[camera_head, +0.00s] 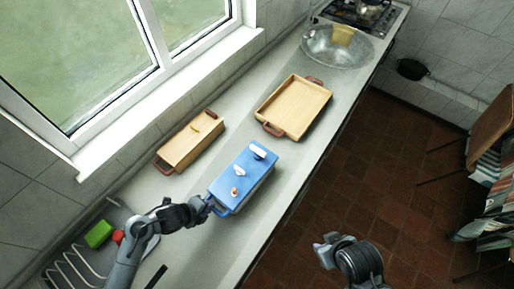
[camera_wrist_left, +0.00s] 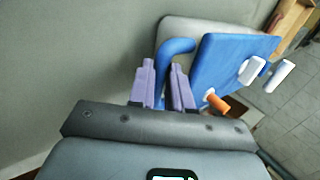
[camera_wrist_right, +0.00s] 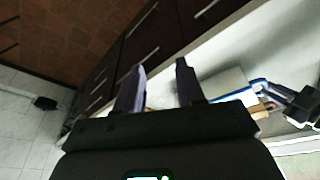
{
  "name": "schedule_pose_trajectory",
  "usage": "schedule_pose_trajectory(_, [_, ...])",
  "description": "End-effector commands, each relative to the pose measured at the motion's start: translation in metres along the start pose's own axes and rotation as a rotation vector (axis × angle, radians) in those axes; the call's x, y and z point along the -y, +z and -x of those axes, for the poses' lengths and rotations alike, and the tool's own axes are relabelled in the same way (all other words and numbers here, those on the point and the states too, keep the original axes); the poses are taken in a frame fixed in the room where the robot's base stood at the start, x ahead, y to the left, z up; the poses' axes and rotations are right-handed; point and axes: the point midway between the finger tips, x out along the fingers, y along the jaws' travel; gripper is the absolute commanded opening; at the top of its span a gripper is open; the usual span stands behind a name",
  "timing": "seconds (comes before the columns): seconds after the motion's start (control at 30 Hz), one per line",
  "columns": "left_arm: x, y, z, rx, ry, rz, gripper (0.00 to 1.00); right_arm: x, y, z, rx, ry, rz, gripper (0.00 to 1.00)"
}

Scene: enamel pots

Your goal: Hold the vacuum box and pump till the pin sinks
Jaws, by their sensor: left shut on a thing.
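The vacuum box (camera_head: 225,183) stands on the counter, with a blue lid and a pale body. On the lid are a white pump knob (camera_head: 258,150), a smaller white piece (camera_head: 239,171) and an orange pin (camera_head: 234,191). In the left wrist view the orange pin (camera_wrist_left: 217,102) stands up from the blue lid (camera_wrist_left: 225,65). My left gripper (camera_head: 204,204) is shut on the blue handle (camera_wrist_left: 176,47) at the box's near end. My right gripper (camera_wrist_right: 157,82) has its fingers apart and empty. It is over the floor side, away from the box.
A wooden box (camera_head: 190,141) lies by the window, and a wooden tray (camera_head: 292,106) with handles lies behind the vacuum box. A glass bowl (camera_head: 337,47) stands farther back. A dish rack (camera_head: 70,268) with a green sponge (camera_head: 98,234) is at lower left.

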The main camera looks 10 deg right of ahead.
Motion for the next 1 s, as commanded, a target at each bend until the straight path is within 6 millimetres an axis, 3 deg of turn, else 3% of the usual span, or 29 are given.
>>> schedule_pose_trajectory(0.07, [-0.001, 0.000, 0.000, 0.000, 0.001, 0.000, 0.00, 0.000, 0.000, 0.000, 0.000, 0.000, 0.000, 0.41])
schedule_pose_trajectory(0.1, [-0.001, 0.000, 0.000, 0.000, 0.001, 0.000, 0.00, 0.000, 0.000, 0.000, 0.000, 0.000, 0.001, 0.47])
schedule_pose_trajectory(0.27, [-0.001, 0.000, 0.000, 0.000, 0.001, 0.000, 0.00, 0.000, -0.004, 0.000, -0.019, 0.001, 0.042, 0.48])
schedule_pose_trajectory(0.47, [-0.001, 0.000, 0.000, 0.000, 0.002, 0.000, 0.00, 0.002, -0.032, -0.006, -0.175, 0.015, 0.201, 0.48])
schedule_pose_trajectory(0.67, [-0.001, 0.000, 0.000, 0.000, 0.002, 0.001, 0.00, 0.013, -0.063, -0.044, -0.377, 0.053, 0.460, 0.48])
schedule_pose_trajectory(1.0, [-0.001, 0.000, 0.000, 0.000, 0.002, 0.000, 0.00, 0.044, -0.139, -0.108, -0.805, 0.201, 0.892, 0.48])
